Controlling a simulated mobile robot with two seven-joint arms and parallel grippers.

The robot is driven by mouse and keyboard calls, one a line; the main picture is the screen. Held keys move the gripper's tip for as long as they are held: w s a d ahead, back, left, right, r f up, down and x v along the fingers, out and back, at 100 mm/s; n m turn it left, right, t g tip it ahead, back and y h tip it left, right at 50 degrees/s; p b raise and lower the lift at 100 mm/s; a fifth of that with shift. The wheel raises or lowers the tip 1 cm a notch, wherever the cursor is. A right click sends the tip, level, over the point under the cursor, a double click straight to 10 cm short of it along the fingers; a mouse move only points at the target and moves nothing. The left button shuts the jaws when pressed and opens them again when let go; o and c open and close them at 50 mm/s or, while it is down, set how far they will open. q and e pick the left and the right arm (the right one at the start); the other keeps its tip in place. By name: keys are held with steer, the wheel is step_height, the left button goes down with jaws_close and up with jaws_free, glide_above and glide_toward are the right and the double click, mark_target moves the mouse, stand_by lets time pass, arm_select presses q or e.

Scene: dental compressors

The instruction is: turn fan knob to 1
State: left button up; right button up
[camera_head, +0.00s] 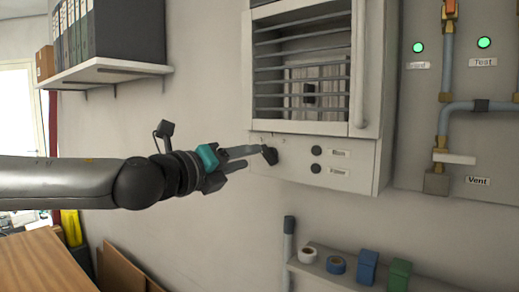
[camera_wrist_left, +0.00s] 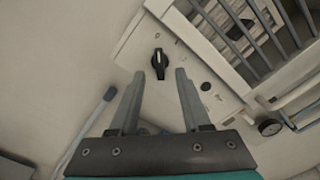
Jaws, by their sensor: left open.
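The fan knob (camera_head: 270,155) is a small black knob at the left of the pale panel below the barred cabinet window. It also shows in the left wrist view (camera_wrist_left: 159,63), its long grip nearly upright in that picture. My left gripper (camera_head: 253,157) reaches in from the left, its fingertips close to the knob. In the left wrist view the gripper (camera_wrist_left: 160,75) is open and empty, with the knob just beyond the gap between the fingertips. I cannot tell whether a finger touches it. The number marks are too small to read. My right gripper is not in view.
Two round black buttons (camera_head: 316,160) with labels sit right of the knob. The barred cabinet (camera_head: 370,150) stands out from the wall above. A binder shelf (camera_head: 105,71) is at upper left. A low shelf (camera_head: 330,282) holds tape rolls and small boxes. Pipes run at right.

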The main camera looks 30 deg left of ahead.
mark_target(263, 153)
arm_select(q)
steer(key=shift+w+f, duration=0.1)
steer(key=shift+w, duration=1.65)
steer(key=shift+w+d, duration=0.15)
steer(key=shift+w, duration=0.75)
jaws_close()
